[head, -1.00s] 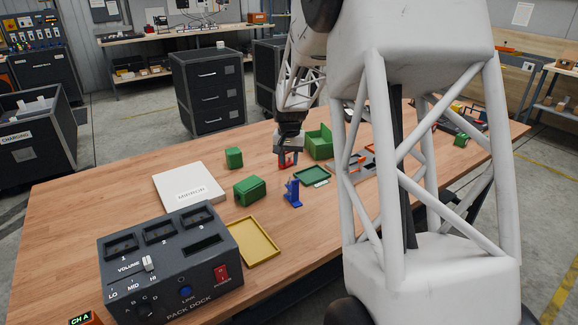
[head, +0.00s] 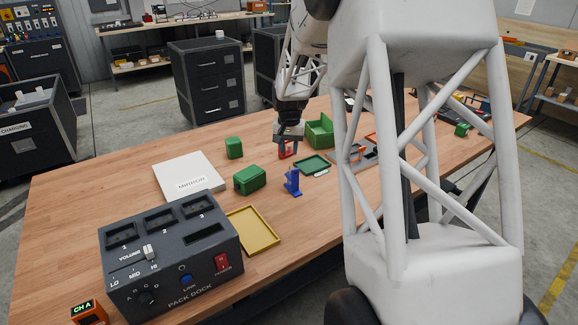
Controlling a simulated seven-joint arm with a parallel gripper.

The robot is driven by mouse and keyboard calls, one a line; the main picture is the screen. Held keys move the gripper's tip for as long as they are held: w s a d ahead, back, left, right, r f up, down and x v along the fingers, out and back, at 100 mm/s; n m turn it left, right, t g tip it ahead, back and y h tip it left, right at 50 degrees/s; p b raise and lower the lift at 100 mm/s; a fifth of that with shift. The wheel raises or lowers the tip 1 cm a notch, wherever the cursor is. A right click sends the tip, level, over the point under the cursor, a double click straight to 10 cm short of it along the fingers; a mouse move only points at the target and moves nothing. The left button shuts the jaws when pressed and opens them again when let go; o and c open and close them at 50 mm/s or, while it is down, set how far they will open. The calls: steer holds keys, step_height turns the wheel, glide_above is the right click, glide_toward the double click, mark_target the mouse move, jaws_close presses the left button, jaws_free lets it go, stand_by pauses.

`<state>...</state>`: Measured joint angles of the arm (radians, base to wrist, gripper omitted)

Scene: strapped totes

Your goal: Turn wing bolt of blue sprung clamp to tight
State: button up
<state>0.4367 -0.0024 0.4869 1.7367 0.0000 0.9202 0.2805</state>
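The blue sprung clamp (head: 292,183) stands upright on the wooden table, in front of my gripper. Its wing bolt is too small to make out, so I cannot tell how it is turned. My gripper (head: 289,142) points down just behind the blue clamp, apart from it in the picture. A small red object (head: 286,151) stands right at the fingertips; I cannot tell whether the fingers touch it. The finger opening is too small to judge.
Green blocks (head: 250,180) and a white board (head: 190,176) lie to the left. A dark green tray (head: 312,165) and a green box (head: 320,133) are close on the right. A yellow tray (head: 254,232) and the pack dock (head: 170,250) stand in front.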

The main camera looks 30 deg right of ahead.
mark_target(289, 168)
steer(key=shift+f, duration=3.7)
jaws_close()
